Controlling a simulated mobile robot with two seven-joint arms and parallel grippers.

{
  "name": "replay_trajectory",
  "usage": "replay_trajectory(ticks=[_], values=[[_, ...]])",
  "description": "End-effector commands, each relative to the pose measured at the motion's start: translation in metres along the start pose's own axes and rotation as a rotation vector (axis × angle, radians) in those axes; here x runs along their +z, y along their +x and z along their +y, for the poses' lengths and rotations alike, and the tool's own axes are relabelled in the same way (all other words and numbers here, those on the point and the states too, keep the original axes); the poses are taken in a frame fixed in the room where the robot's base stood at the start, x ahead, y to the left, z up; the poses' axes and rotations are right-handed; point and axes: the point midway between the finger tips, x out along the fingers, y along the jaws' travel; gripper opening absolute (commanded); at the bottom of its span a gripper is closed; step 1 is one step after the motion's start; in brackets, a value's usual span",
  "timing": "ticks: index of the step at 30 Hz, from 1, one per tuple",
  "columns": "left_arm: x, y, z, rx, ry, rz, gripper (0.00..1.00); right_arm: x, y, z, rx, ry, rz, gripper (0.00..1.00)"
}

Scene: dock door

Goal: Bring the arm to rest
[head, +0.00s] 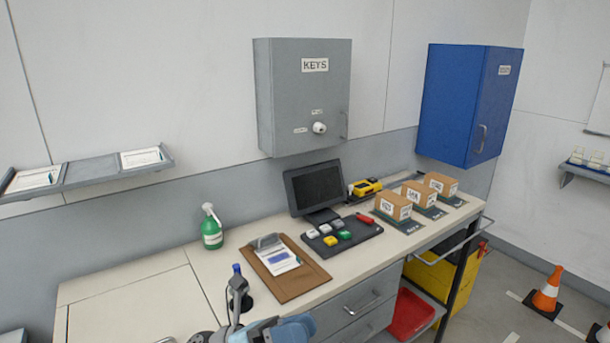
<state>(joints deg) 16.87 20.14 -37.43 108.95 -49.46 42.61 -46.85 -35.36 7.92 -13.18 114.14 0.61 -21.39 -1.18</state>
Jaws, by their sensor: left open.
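My left gripper (238,288) is at the bottom of the head view, in front of the workbench (140,300) and near the clipboard's left side. It is small and seen at a steep angle, and I see nothing held in it. It overlaps a dark, blue-topped item (237,268) on the bench; I cannot tell whether they touch. My right gripper is not in view.
The bench holds a green spray bottle (212,228), a clipboard (289,270), a monitor (315,188), a button panel (340,234) and several boxes (393,205). Above hang a grey key cabinet (285,100) and a blue cabinet (455,110). The bench's left end is clear.

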Motion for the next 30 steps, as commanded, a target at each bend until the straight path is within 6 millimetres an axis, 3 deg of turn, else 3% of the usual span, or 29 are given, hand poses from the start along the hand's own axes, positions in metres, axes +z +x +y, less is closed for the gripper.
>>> replay_trajectory(ticks=[4, 8, 11, 13, 18, 21, 24, 30], values=[[-0.002, -0.041, 0.020, 0.127, -0.449, -0.397, 0.50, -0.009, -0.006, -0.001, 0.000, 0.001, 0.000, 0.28], [-0.025, -0.096, 0.043, 0.223, -0.842, -0.743, 0.50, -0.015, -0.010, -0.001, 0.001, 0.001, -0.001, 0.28], [-0.061, -0.146, 0.056, 0.288, -1.140, -1.018, 0.50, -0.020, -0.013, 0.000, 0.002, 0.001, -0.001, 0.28], [-0.095, -0.182, 0.060, 0.329, -1.340, -1.215, 0.50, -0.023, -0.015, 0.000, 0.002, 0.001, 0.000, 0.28], [-0.182, -0.251, 0.048, 0.392, -1.724, -1.636, 0.50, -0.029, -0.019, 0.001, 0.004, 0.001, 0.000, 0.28], [-0.218, -0.273, 0.036, 0.409, -1.854, -1.801, 0.50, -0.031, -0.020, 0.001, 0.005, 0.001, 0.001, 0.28], [-0.239, -0.285, 0.027, 0.416, -1.926, -1.897, 0.50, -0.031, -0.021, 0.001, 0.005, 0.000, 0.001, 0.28], [-0.246, -0.289, 0.024, 0.417, -1.949, -1.931, 0.50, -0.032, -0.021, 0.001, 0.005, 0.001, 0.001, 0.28]])
